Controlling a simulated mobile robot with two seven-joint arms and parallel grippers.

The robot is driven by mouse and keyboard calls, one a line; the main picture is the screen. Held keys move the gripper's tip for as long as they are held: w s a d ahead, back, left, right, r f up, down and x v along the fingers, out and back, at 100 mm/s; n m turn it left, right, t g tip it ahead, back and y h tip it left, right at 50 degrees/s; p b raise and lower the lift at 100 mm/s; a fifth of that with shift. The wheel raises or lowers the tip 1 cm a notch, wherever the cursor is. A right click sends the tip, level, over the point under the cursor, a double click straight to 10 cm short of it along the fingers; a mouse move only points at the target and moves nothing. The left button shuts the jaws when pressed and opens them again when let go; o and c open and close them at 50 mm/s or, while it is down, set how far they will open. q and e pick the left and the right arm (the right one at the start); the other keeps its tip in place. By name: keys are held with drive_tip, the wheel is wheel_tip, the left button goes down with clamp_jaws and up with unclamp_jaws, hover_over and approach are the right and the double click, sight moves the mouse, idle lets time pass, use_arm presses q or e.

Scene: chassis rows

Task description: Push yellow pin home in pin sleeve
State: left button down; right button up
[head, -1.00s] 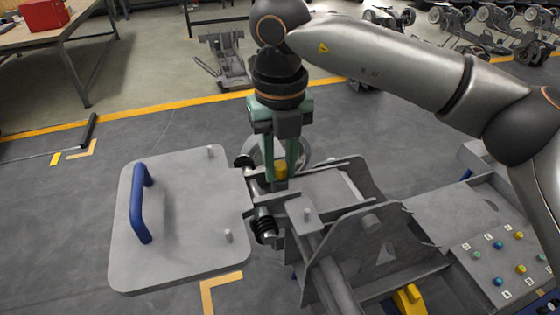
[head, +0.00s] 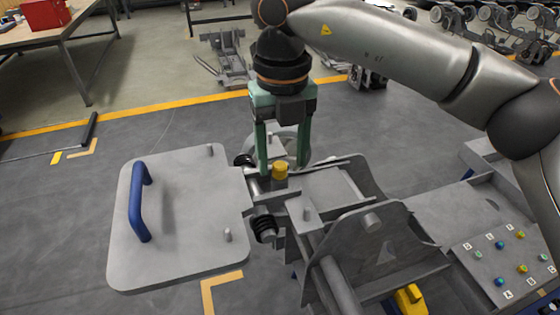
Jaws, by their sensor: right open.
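The yellow pin (head: 280,171) stands upright in the dark grey pin sleeve (head: 280,184) on the chassis, its yellow head showing above the sleeve. How deep it sits I cannot tell. My right gripper (head: 284,168) is above it, pointing down, with its green fingers spread wide. One finger is to the left of the pin and the other to the right, apart from it. My left gripper is not in view.
A grey plate with a blue handle (head: 139,203) lies left of the sleeve. A dark upright bracket (head: 345,250) and a panel with coloured pins (head: 505,262) are to the right. Open floor (head: 60,215) lies at the far left.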

wheel_tip(320, 180, up, 11)
drive_tip(key=shift+s+a, duration=0.2)
drive_tip(key=shift+a, duration=0.15)
